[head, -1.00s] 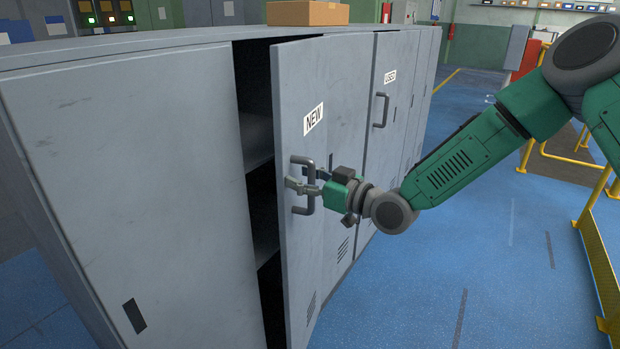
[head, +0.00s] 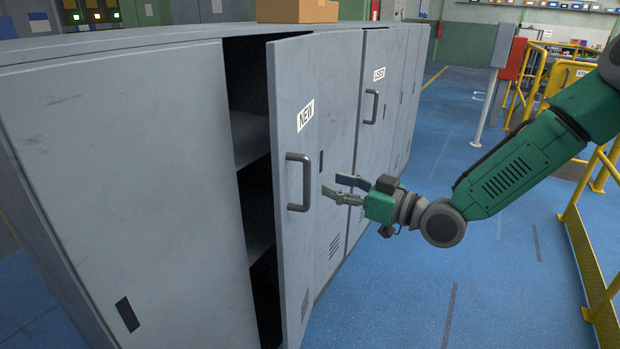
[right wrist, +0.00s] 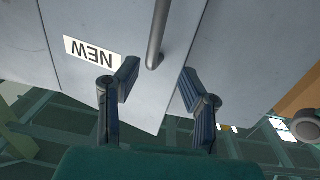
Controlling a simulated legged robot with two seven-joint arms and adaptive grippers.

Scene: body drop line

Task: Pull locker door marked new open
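The grey locker door marked NEW (head: 296,240) stands partly open in the head view, with dark shelves showing in the gap on its left. Its grey bar handle (head: 292,182) is free, with nothing around it. My right gripper (head: 335,188) is open and empty, to the right of the handle and apart from it. In the right wrist view the NEW label (right wrist: 92,52) shows upside down on the door. The handle (right wrist: 158,35) lies beyond and between the spread fingers (right wrist: 158,88) there. My left gripper is not in view.
The door marked USED (head: 370,145) is closed, farther along the locker row. A cardboard box (head: 297,11) sits on top of the lockers. Yellow railings (head: 590,260) stand at the right. Blue floor (head: 410,290) is clear between railings and lockers.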

